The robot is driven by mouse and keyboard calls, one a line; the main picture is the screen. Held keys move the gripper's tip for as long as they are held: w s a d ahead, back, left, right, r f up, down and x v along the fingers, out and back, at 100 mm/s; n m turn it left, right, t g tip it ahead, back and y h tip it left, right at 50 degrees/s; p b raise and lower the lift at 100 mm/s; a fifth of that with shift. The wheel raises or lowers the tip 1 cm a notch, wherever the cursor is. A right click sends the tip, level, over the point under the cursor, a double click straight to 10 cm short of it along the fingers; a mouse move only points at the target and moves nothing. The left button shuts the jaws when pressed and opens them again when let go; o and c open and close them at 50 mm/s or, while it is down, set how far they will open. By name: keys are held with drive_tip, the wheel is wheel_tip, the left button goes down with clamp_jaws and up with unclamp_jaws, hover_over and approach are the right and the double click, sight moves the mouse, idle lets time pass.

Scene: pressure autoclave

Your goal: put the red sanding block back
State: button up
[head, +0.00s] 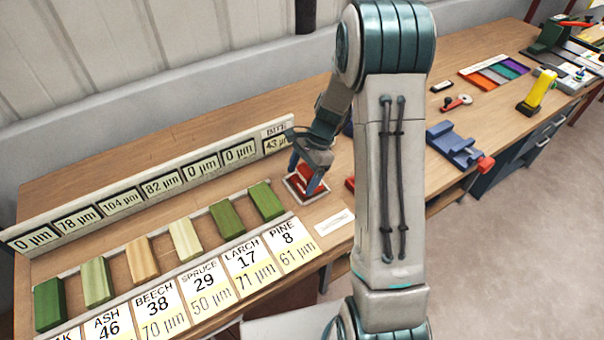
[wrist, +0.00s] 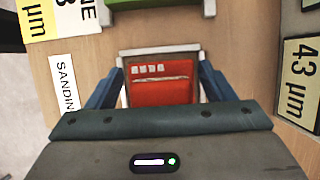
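The red sanding block (wrist: 160,92) lies within a white-edged square holder (wrist: 122,58) on the bench. In the head view, the block (head: 306,184) is partly covered by my gripper (head: 308,178), which points down over it. In the wrist view, the blue fingers of my gripper (wrist: 160,88) stand on either side of the block. Thin pale slivers show between fingers and block, so it looks open around it. The fingertips' lower ends are hard to see. A label (wrist: 65,88) reading "SANDIN" lies beside the holder; it also shows in the head view (head: 334,222).
Several wood blocks (head: 140,260) lie in a row left of the holder, between name cards (head: 245,270) and a strip of thickness readouts (head: 140,188). A blue fixture (head: 455,143) and a yellow tool (head: 537,92) stand farther right. My arm hides part of the bench.

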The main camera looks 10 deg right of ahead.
drive_tip(key=shift+r, duration=0.15)
drive_tip(key=b+v, duration=0.2)
drive_tip(key=v, duration=0.9)
drive_tip(key=s+a+r+n+t+h, duration=0.1)
drive_tip(key=s+r+n+t+h, duration=0.1)
drive_tip(key=s+r+n, duration=0.2)
drive_tip(key=s+a+r+n+t+h, duration=0.2)
drive_tip(key=s+r+n, duration=0.2)
drive_tip(key=s+n, duration=0.6)
drive_tip(key=shift+s+n+t, duration=0.3)
drive_tip(key=shift+s+t, duration=0.1)
drive_tip(key=shift+s, duration=3.7)
